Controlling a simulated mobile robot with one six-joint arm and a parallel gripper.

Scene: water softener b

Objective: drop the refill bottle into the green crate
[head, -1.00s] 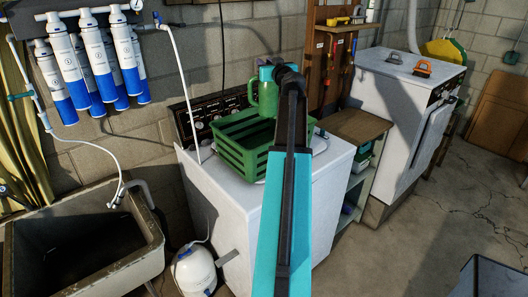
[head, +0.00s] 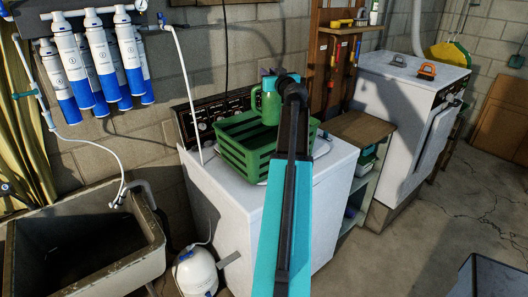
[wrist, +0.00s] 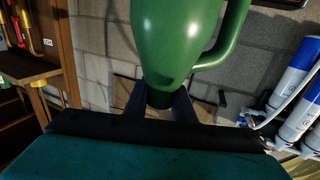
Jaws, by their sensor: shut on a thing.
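The refill bottle is a green jug with a side handle (head: 269,106). It hangs upright in my gripper (head: 270,77), which is shut on its top end. The bottle also fills the upper middle of the wrist view (wrist: 178,45), where the dark fingers (wrist: 165,102) close on its narrow end. The green crate (head: 245,168) is slatted and stands on the white washer. In the head view the bottle's bottom overlaps the crate's far right part, around rim height. My arm covers the crate's right side. The crate is not recognisable in the wrist view.
The white washer (head: 232,218) has a control panel behind the crate. A wooden-topped shelf (head: 357,128) and another white appliance (head: 408,95) stand to the right. Filter cartridges (head: 72,65) hang on the wall at left, above a stone sink (head: 90,232).

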